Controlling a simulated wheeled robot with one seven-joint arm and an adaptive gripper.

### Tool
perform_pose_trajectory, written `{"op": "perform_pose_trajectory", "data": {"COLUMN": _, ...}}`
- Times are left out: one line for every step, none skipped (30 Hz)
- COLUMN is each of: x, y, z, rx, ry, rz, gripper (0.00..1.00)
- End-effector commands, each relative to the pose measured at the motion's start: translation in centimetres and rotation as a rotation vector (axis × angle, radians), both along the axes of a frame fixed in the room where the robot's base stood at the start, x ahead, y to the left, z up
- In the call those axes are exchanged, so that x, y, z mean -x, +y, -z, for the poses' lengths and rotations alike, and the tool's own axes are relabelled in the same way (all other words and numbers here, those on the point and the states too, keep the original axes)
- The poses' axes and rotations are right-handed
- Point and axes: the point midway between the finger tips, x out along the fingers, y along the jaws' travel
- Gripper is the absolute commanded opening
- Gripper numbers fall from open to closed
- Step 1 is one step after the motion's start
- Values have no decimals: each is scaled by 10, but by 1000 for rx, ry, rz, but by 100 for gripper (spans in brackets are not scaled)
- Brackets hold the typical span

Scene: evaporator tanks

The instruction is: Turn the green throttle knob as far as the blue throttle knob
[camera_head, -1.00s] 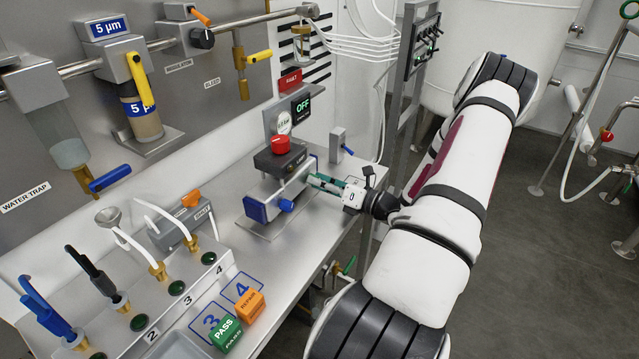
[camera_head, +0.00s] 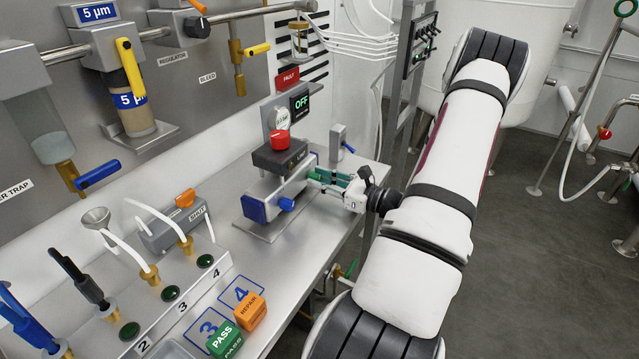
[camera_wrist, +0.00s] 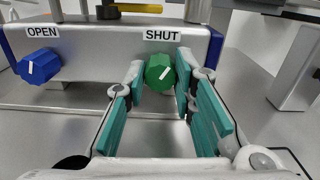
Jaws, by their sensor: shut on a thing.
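The blue throttle knob (camera_wrist: 39,66) is on the left of the block's front face (camera_wrist: 98,70), under an OPEN label (camera_wrist: 43,31). The green throttle knob (camera_wrist: 159,73) is on the right, under a SHUT label (camera_wrist: 161,35). Its white mark is slanted too, upper end to the right. My gripper (camera_wrist: 161,70) is shut on the green knob, one teal-padded finger on each side.
A red button (camera_head: 280,140) tops the block, and an OFF display (camera_head: 300,103) stands behind it. A small valve post (camera_head: 338,142) stands right of the block. PASS (camera_head: 223,338) and REPAIR (camera_head: 249,310) blocks lie at the bench front. Open floor lies right.

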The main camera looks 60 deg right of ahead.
Motion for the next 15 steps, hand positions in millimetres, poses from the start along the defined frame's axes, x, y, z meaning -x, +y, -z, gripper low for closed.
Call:
{"op": "perform_pose_trajectory", "data": {"x": 0, "y": 0, "z": 1, "rx": 13, "ry": 1, "rz": 1, "gripper": 0}}
{"op": "perform_pose_trajectory", "data": {"x": 0, "y": 0, "z": 1, "rx": 19, "ry": 0, "rz": 1, "gripper": 0}}
{"op": "perform_pose_trajectory", "data": {"x": 0, "y": 0, "z": 1, "rx": 26, "ry": 0, "rz": 1, "gripper": 0}}
{"op": "perform_pose_trajectory", "data": {"x": 0, "y": 0, "z": 1, "rx": 31, "ry": 0, "rz": 1, "gripper": 0}}
{"op": "perform_pose_trajectory", "data": {"x": 0, "y": 0, "z": 1, "rx": 35, "ry": -2, "rz": 1, "gripper": 0}}
{"op": "perform_pose_trajectory", "data": {"x": 0, "y": 0, "z": 0, "rx": 39, "ry": -2, "rz": 1, "gripper": 0}}
{"op": "perform_pose_trajectory", "data": {"x": 0, "y": 0, "z": 0, "rx": 41, "ry": -2, "rz": 1, "gripper": 0}}
{"op": "perform_pose_trajectory", "data": {"x": 0, "y": 0, "z": 0, "rx": 42, "ry": -2, "rz": 1, "gripper": 0}}
{"op": "perform_pose_trajectory", "data": {"x": 0, "y": -1, "z": 0, "rx": 43, "ry": -2, "rz": 1, "gripper": 0}}
{"op": "perform_pose_trajectory", "data": {"x": 0, "y": -1, "z": 0, "rx": 44, "ry": -3, "rz": 1, "gripper": 0}}
{"op": "perform_pose_trajectory", "data": {"x": 0, "y": -1, "z": 0, "rx": 44, "ry": -3, "rz": 1, "gripper": 0}}
{"op": "perform_pose_trajectory", "data": {"x": 0, "y": -1, "z": 0, "rx": 44, "ry": -3, "rz": 1, "gripper": 0}}
{"op": "perform_pose_trajectory", "data": {"x": 0, "y": -1, "z": 0, "rx": 43, "ry": -2, "rz": 1, "gripper": 0}}
{"op": "perform_pose_trajectory", "data": {"x": 0, "y": -1, "z": 0, "rx": 43, "ry": -2, "rz": 1, "gripper": 0}}
{"op": "perform_pose_trajectory", "data": {"x": 0, "y": -1, "z": 0, "rx": 43, "ry": -2, "rz": 1, "gripper": 0}}
